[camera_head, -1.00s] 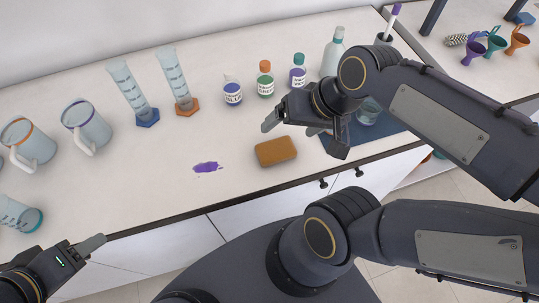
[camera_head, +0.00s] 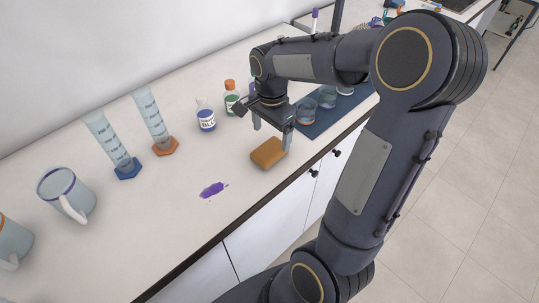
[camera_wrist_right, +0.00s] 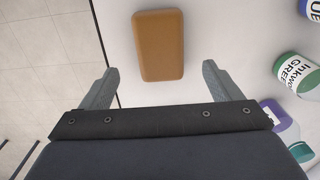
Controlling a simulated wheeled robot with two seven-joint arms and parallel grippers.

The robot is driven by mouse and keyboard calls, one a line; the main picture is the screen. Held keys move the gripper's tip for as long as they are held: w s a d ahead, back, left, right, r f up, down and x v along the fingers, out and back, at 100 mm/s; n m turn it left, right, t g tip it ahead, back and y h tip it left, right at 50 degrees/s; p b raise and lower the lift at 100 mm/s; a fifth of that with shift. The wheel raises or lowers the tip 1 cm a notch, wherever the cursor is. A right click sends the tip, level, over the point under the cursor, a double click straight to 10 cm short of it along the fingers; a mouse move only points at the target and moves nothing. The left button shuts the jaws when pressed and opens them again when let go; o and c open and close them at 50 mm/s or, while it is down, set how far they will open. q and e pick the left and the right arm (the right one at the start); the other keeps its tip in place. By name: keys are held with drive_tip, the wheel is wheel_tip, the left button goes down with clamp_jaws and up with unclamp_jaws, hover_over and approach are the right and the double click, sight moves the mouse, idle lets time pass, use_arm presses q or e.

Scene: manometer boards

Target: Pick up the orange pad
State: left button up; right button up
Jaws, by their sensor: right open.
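The orange pad (camera_head: 268,153), a flat rounded block, lies on the white counter near its front edge. It also shows in the right wrist view (camera_wrist_right: 158,45), ahead of the fingers and between their lines. My right gripper (camera_head: 272,135) is open and points down just above and behind the pad in the head view. In the right wrist view its two fingers (camera_wrist_right: 160,80) are spread wider than the pad, with nothing between them. I cannot tell the exact height of the fingertips over the counter. My left gripper is not in the head view.
A purple spill (camera_head: 213,190) lies left of the pad. A blue-labelled bottle (camera_head: 206,117) and a green-labelled bottle (camera_head: 232,98) stand behind. Graduated cylinders (camera_head: 119,155) and a mug (camera_head: 66,193) stand left. A blue mat (camera_head: 318,127) with glassware lies right.

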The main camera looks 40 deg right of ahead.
sight(269, 149)
drive_tip(key=f, duration=0.5)
drive_tip(key=shift+a+f+p, duration=0.2)
drive_tip(key=shift+a+p, duration=0.05)
drive_tip(key=shift+p, duration=0.05)
drive_tip(key=shift+c, duration=0.3)
drive_tip(key=c, duration=1)
drive_tip(key=shift+r, duration=0.2)
drive_tip(key=shift+r, duration=0.25)
wheel_tip(269, 149, up, 2)
drive_tip(key=shift+r, duration=0.2)
drive_tip(key=s+a+r+b, duration=0.1)
drive_tip(key=s+a+r, duration=0.1)
drive_tip(key=s+r, duration=0.7)
drive_tip(key=s, duration=0.4)
drive_tip(key=shift+s+a+r, duration=0.25)
drive_tip(key=shift+s+r, duration=0.15)
